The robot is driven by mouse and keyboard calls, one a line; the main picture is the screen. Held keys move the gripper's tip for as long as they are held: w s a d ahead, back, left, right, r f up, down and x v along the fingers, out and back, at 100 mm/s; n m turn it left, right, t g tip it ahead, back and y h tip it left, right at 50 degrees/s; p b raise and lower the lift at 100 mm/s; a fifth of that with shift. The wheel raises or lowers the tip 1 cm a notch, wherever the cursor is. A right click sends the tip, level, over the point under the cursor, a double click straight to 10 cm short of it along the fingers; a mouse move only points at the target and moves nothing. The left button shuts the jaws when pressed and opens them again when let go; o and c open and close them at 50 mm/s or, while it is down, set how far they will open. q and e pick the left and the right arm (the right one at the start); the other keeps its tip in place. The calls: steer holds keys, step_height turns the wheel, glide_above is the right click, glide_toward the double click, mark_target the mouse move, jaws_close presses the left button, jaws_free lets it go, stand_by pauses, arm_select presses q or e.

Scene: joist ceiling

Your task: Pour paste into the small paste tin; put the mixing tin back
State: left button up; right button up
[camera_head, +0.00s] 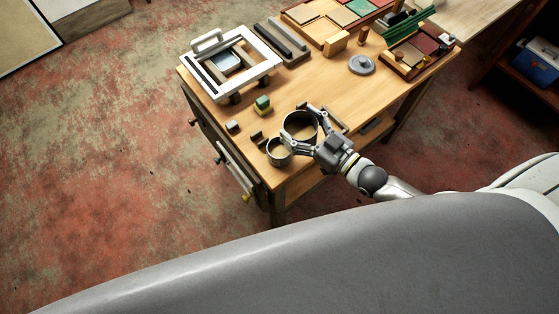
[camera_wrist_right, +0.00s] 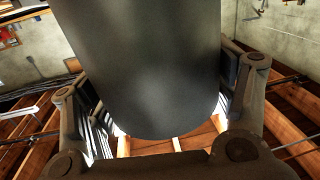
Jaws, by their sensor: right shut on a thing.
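The mixing tin (camera_head: 297,137), a wide dark-grey cylinder with its open mouth showing in the head view, is between the fingers of my right gripper (camera_head: 303,127). The gripper is shut on it from the right. In the right wrist view the tin (camera_wrist_right: 155,70) fills the middle, with a finger on each side. The small paste tin (camera_head: 278,158) is just left of and nearer than the mixing tin, near the table's front corner. The two tins look very close; I cannot tell whether they touch. How full each is does not show clearly. My left gripper is out of view.
A white frame (camera_head: 207,41) stands at the table's (camera_head: 318,84) left. The table's middle is fairly clear.

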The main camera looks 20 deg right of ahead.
steer(key=shift+r, duration=0.1)
stand_by(0.3)
step_height(320, 180, up, 4)
steer(key=p, duration=0.4)
stand_by(0.3)
